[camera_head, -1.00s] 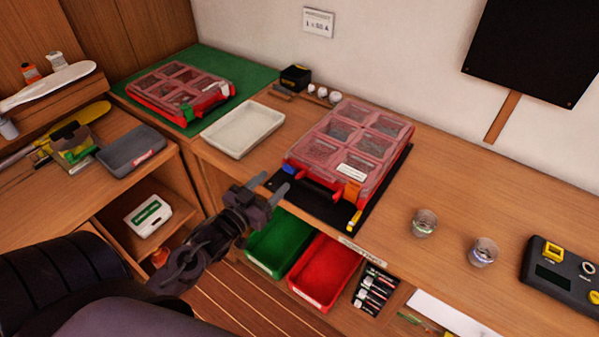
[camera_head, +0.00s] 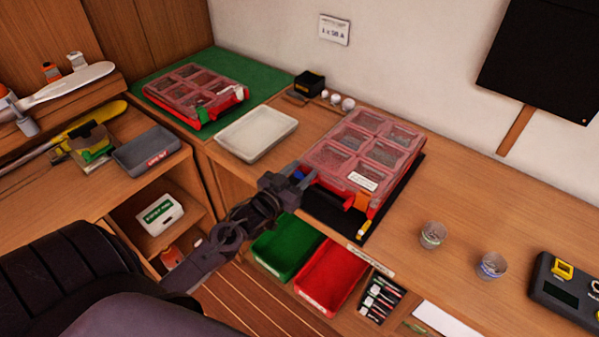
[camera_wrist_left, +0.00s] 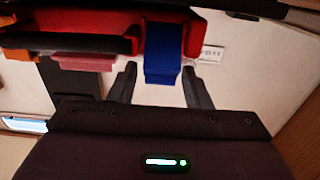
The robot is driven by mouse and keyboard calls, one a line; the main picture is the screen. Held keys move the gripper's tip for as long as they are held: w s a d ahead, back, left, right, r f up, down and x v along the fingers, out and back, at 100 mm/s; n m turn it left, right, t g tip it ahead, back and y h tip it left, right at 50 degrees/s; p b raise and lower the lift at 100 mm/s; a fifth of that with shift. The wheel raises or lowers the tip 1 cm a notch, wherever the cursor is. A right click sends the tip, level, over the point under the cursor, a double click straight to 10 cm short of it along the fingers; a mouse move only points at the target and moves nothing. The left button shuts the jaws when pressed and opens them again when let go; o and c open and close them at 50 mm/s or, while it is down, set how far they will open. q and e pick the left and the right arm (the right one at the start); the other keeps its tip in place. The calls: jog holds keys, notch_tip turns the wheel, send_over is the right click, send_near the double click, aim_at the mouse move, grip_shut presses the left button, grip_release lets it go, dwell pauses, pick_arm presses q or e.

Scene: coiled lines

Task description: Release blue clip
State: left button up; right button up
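The case with a clear, divided lid (camera_head: 366,142) lies on a black mat (camera_head: 400,204) on the bench. Its blue clip (camera_head: 299,174) is at the left of the case's red front edge, partly hidden by my gripper. My left gripper (camera_head: 298,178) is at that corner. In the left wrist view, the blue clip (camera_wrist_left: 163,55) hangs from the red edge, between my two spread fingers (camera_wrist_left: 160,88). A gap shows on the clip's left; the right finger is close beside it. An orange clip (camera_head: 361,201) is at the right of the front edge. My right gripper is not in view.
A white tray (camera_head: 282,126) and a second red case (camera_head: 237,93) on a green mat (camera_head: 160,63) are to the left. Green (camera_head: 262,247) and red (camera_head: 304,287) bins sit below the bench edge. Two small cups stand right, with bare bench around them.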

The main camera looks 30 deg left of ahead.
pick_arm(q)
jog(key=c, duration=0.7)
jog(key=b, duration=0.1)
jog(key=f+t+b, duration=0.1)
jog(key=b, duration=0.1)
jog(key=shift+s+a+t, duration=0.1)
jog(key=shift+s+t, duration=0.2)
jog(key=shift+s+t+b, duration=0.1)
jog(key=shift+t+b, duration=0.2)
jog(key=shift+b, duration=0.35)
jog(key=shift+r, duration=0.2)
jog(key=o, duration=1)
jog(key=shift+c, duration=0.2)
